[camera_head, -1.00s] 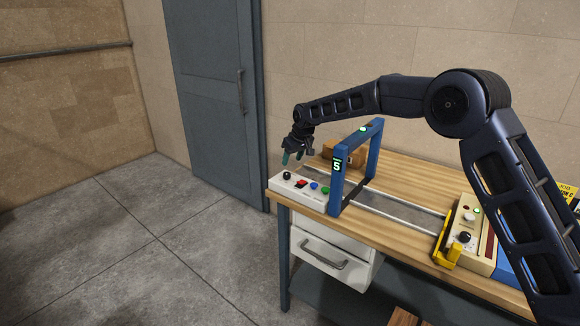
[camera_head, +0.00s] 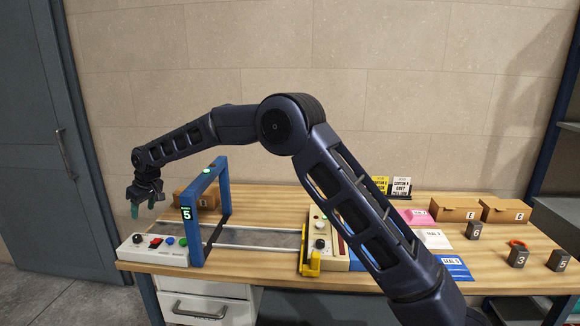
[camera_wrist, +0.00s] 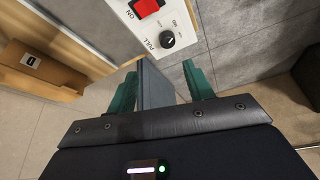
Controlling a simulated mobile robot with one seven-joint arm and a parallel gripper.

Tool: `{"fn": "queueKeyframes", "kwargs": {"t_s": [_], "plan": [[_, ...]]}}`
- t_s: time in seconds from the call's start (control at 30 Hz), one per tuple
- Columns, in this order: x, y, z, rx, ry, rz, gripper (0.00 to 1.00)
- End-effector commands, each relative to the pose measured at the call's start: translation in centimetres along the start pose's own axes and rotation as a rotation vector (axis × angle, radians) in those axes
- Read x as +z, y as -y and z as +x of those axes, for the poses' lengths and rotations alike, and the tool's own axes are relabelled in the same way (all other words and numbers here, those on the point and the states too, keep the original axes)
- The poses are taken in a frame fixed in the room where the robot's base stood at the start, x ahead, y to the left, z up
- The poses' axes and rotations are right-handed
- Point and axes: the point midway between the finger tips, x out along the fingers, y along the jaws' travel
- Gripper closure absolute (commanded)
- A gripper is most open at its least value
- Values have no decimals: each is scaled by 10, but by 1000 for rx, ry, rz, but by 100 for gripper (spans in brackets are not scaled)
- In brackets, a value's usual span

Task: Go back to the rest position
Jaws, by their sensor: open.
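My gripper (camera_head: 146,206) is open, high at the left end of the workbench, above and behind the white control box (camera_head: 135,252). Its teal fingers are apart in the wrist view (camera_wrist: 160,85). A grey upright surface shows between them there, most likely the bench leg below; I see nothing held. The white control box also shows at the top of the wrist view (camera_wrist: 176,12), with a red switch and a black knob. A blue frame (camera_head: 224,190) with a lit green "5" stands right of the gripper, over two rails.
A yellow-fronted control unit (camera_head: 308,262) stands at mid-bench. A cardboard box (camera_head: 207,200) sits behind the blue frame. Cardboard boxes (camera_head: 455,207), coloured cards (camera_head: 455,268) and dark numbered blocks (camera_head: 518,257) occupy the right. Open floor lies left of the bench.

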Motion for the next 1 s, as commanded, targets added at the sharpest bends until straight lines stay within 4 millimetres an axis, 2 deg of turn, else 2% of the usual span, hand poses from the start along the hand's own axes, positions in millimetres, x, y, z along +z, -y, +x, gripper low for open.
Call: {"fn": "queueKeyframes", "kwargs": {"t_s": [0.17, 0.3, 0.57, 0.77, 1.0], "plan": [[15, -58, -64, 34, -36, 106, 48], [37, -103, -118, 62, -66, 204, 48], [89, -170, -205, 113, -113, 361, 48], [150, -214, -272, 162, -130, 472, 48], [244, -251, -340, 229, -122, 583, 48]]}}
